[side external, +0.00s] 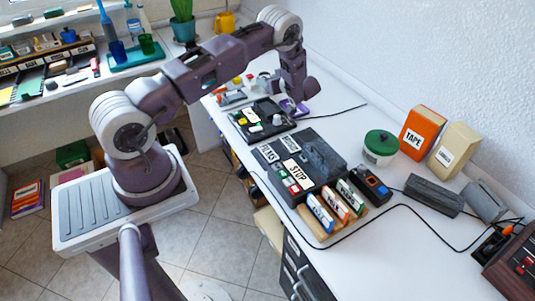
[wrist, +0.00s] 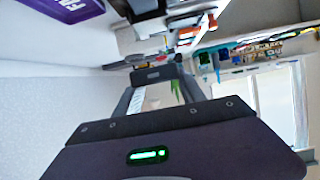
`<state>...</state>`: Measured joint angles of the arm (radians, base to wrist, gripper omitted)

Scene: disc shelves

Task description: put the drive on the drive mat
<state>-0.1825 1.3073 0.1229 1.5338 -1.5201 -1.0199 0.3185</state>
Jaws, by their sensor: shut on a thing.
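My gripper (wrist: 153,77) is shut on a small dark grey block (wrist: 152,73) held across its fingertips. I take the block to be the drive, but no label on it can be read. In the side external view my wrist reaches over the far end of the right-hand counter, and the fingers and the held block are hard to make out. A purple piece with white lettering (wrist: 66,5) is at the upper left of the wrist view, apart from the gripper. It lies below my wrist in the side external view (side external: 292,107). I cannot tell which surface is the drive mat.
A black tray with small pieces (side external: 245,131) and a larger dark board with labels (side external: 322,150) lie nearer on the counter (side external: 345,250). A green-lidded tub (side external: 381,145), an orange TAPE box (side external: 421,133) and a beige box (side external: 453,150) stand near the wall. A black cable crosses the counter.

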